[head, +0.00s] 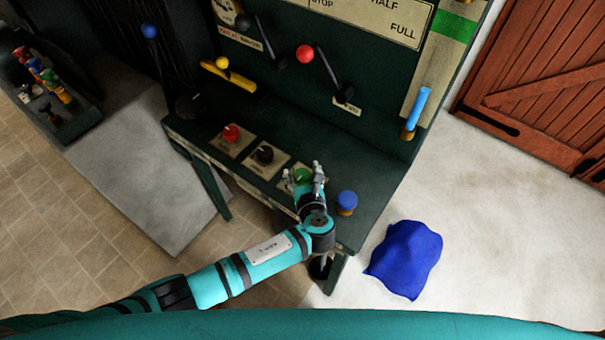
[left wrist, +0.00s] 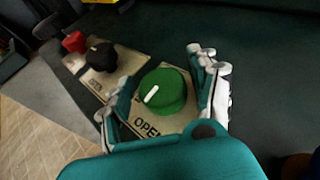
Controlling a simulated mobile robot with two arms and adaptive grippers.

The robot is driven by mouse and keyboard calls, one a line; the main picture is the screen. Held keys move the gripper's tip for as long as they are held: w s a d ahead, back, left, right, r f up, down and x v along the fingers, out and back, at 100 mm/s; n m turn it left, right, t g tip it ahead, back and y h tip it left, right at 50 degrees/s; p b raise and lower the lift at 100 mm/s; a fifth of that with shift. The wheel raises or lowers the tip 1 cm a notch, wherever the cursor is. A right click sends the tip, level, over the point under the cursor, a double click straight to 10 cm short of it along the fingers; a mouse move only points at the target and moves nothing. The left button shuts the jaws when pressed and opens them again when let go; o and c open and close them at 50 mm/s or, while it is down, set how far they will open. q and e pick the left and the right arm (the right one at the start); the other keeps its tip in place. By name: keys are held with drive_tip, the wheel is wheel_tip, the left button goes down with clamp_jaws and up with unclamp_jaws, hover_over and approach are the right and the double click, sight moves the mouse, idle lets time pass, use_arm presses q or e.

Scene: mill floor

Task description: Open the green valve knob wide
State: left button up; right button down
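The green valve knob (left wrist: 166,92) sits on a beige plate (left wrist: 170,128) marked "OPEN". A white pointer line on its top points to the lower left of the left wrist view. In the head view the green knob (head: 301,175) is partly hidden by my left gripper (head: 305,178). My left gripper (left wrist: 158,92) is open, one finger on each side of the knob; gaps show between the fingers and the knob. I cannot tell how low the fingertips are. My right gripper is in neither view.
A black knob (head: 265,154) and a red knob (head: 231,133) stand in a row left of the green one. A blue knob (head: 346,200) stands close on the right. Levers rise on the panel behind. A blue cloth (head: 406,259) lies on the floor.

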use_arm(q)
drive_tip(key=shift+s, duration=0.1)
drive_tip(key=v, duration=1.2)
idle(0.4)
